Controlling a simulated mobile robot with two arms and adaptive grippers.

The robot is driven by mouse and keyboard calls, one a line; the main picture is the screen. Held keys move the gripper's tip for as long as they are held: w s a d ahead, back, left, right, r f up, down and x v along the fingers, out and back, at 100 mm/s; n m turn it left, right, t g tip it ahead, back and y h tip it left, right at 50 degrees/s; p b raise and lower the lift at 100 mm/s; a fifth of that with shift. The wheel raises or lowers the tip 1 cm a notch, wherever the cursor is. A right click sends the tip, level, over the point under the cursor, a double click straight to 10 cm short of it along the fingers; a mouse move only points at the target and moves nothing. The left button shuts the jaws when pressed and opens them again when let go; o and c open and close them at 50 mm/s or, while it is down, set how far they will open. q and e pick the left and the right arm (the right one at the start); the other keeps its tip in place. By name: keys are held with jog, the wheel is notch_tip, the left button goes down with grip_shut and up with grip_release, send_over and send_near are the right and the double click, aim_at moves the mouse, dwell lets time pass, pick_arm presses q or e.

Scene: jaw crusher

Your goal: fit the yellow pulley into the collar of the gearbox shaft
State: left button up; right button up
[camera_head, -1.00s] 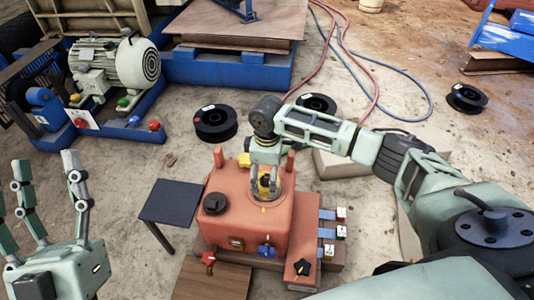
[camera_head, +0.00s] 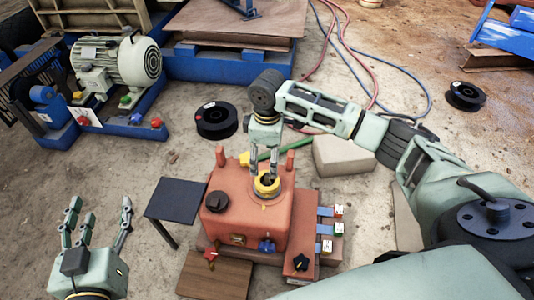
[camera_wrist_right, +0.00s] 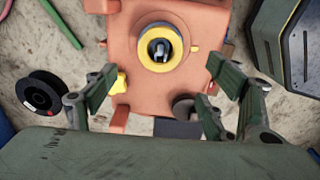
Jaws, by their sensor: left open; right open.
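The orange gearbox (camera_head: 243,222) stands in the middle of the head view. The yellow pulley (camera_head: 266,187) sits upright on the round collar on its top, without visible tilt. In the right wrist view the yellow pulley (camera_wrist_right: 149,62) is a ring around the grey shaft end (camera_wrist_right: 160,49). I cannot tell how deep it sits. My right gripper (camera_head: 264,172) is open above the pulley, fingers pointing down; in its wrist view the fingers (camera_wrist_right: 160,72) are spread wide and apart from the ring. My left gripper (camera_head: 98,215) is open and empty at the lower left.
A dark side table (camera_head: 175,200) stands left of the gearbox, and a wooden board (camera_head: 214,277) lies in front. Labelled switches (camera_head: 337,228) line its right side. A black spool (camera_head: 216,120) and a motor bench (camera_head: 125,128) are behind left. A pale block (camera_head: 343,155) is behind right.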

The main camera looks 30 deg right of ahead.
jog(key=s+a+t+y, duration=0.2)
jog(key=a+t+y, duration=0.1)
jog(key=a, duration=0.8)
jog(key=s+a+t+y, duration=0.2)
jog(key=a+t+y, duration=0.1)
jog(key=a, duration=0.8)
jog(key=s+d+r+m+t+h, duration=0.1)
jog(key=s+d+r+m+t, duration=0.1)
jog(key=d+r+m+t, duration=0.2)
jog(key=s+d+r+m+t+h, duration=0.1)
jog(key=s+d+r+m+t, duration=0.2)
jog(key=r, duration=0.8)
jog(key=d+m+t, duration=0.1)
jog(key=d+t, duration=0.1)
jog(key=d, duration=0.1)
jog(key=shift+t, duration=0.4)
jog(key=shift+a+f, duration=0.1)
